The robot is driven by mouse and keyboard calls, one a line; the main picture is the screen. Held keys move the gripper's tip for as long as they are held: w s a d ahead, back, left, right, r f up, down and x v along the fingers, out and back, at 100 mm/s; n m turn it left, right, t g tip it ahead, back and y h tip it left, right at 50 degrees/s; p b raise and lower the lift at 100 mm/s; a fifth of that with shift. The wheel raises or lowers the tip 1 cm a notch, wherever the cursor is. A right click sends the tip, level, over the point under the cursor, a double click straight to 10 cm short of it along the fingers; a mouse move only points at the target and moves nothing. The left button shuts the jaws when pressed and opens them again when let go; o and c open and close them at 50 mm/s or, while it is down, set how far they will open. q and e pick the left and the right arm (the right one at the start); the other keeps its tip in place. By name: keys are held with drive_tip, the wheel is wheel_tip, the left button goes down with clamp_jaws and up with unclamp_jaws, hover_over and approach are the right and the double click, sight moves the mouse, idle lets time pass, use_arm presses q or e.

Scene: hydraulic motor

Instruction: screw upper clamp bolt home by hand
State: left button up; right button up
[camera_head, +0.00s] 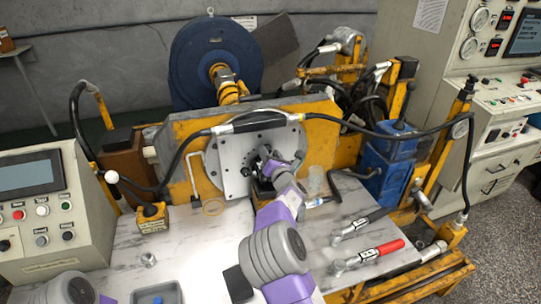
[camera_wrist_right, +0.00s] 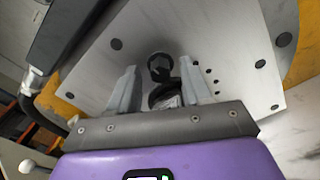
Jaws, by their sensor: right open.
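The upper clamp bolt (camera_wrist_right: 159,66) shows in the right wrist view as a dark round head with a hex shape, set against the grey metal plate (camera_wrist_right: 235,62). A dark ring-like part (camera_wrist_right: 165,96) lies just below it, partly hidden by my gripper. My right gripper (camera_wrist_right: 160,72) is open, with one pale finger on each side of the bolt. I cannot tell whether either finger touches it. In the head view my right gripper (camera_head: 268,160) is in front of the plate (camera_head: 229,162) and hides the bolt. My left gripper is out of the head view; only part of that arm shows.
A black hose (camera_head: 262,125) arches across the top of the plate. A clear cup (camera_head: 316,180) stands right of my arm; a grey tray (camera_head: 157,294) is at the front.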

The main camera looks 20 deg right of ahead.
clamp_jaws()
